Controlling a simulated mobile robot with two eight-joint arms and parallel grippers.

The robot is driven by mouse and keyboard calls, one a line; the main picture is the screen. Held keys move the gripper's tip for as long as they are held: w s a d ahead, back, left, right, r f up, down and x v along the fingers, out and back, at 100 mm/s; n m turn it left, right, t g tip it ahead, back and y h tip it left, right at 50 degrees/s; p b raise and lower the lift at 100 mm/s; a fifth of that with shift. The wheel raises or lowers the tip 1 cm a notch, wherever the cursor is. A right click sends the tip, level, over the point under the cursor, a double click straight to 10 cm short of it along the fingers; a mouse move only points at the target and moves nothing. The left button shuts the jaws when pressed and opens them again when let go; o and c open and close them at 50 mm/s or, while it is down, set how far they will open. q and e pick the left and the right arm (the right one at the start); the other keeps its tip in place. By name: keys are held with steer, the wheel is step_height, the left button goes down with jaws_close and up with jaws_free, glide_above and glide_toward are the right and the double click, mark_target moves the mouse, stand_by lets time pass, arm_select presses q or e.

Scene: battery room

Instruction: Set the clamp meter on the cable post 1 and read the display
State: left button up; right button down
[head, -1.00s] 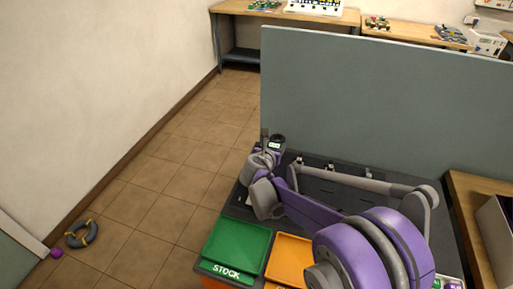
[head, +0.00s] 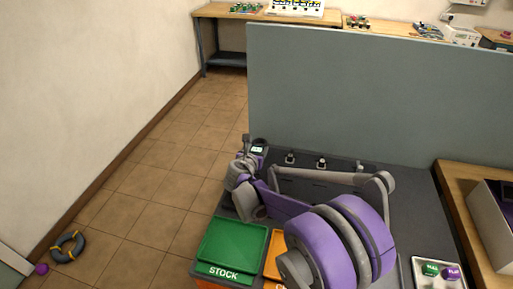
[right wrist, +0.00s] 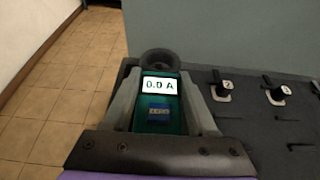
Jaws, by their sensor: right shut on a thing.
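The clamp meter (head: 258,148) is dark green with a lit display. In the right wrist view the meter (right wrist: 158,100) shows "0.0 A" on its screen, and its dark round jaw (right wrist: 160,61) is at the far end. My right gripper (head: 246,162) is shut on it; the gripper's fingers (right wrist: 160,94) lie along both sides of the meter. Cable posts labelled 2 (right wrist: 226,85) and 3 (right wrist: 284,89) stand right of the meter, apart from it. I cannot make out cable post 1; whether the jaw surrounds anything is unclear. My left gripper is out of view.
A green STOCK tray (head: 229,247) and an orange tray (head: 272,262) sit at the bench's near edge. A grey-green partition (head: 380,90) stands behind the posts. A box (head: 495,220) is at right. A ring (head: 67,247) lies on the open floor at left.

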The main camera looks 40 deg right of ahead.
steer(key=shift+f+b, duration=0.5)
steer(key=shift+f, duration=0.65)
stand_by(0.7)
steer(key=shift+f+b, duration=0.6)
steer(key=shift+b, duration=0.1)
steer(key=shift+c, duration=2.3)
jaws_free()
steer(key=shift+s+a, duration=0.1)
steer(key=shift+p+v, duration=1.55)
steer(key=shift+v, duration=3.9)
